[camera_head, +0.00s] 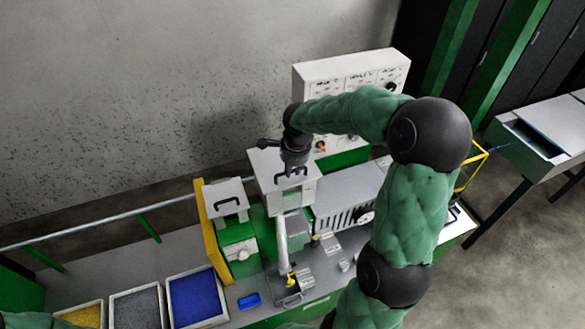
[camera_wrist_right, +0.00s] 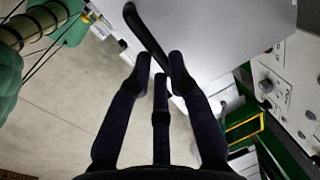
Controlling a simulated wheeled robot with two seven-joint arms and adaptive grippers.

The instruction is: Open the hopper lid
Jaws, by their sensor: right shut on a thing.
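The hopper lid (camera_head: 265,166) is a pale grey plate with a black bar handle (camera_head: 291,174). It lies on top of the white hopper (camera_head: 291,195) in the middle of the head view; I cannot tell whether there is a gap under it. My right gripper (camera_head: 293,167) comes down from above and is shut on the handle. In the right wrist view the dark fingers (camera_wrist_right: 161,62) close around the black handle (camera_wrist_right: 143,34), with the lid (camera_wrist_right: 215,35) behind them. My left gripper is not in view.
A second, lower box (camera_head: 226,198) with a black handle stands left, beside a yellow panel (camera_head: 212,232). Bins of yellow, grey and blue (camera_head: 196,296) material sit at lower left. A white control panel (camera_head: 345,72) stands behind. A grey finned unit (camera_head: 345,200) is to the right.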

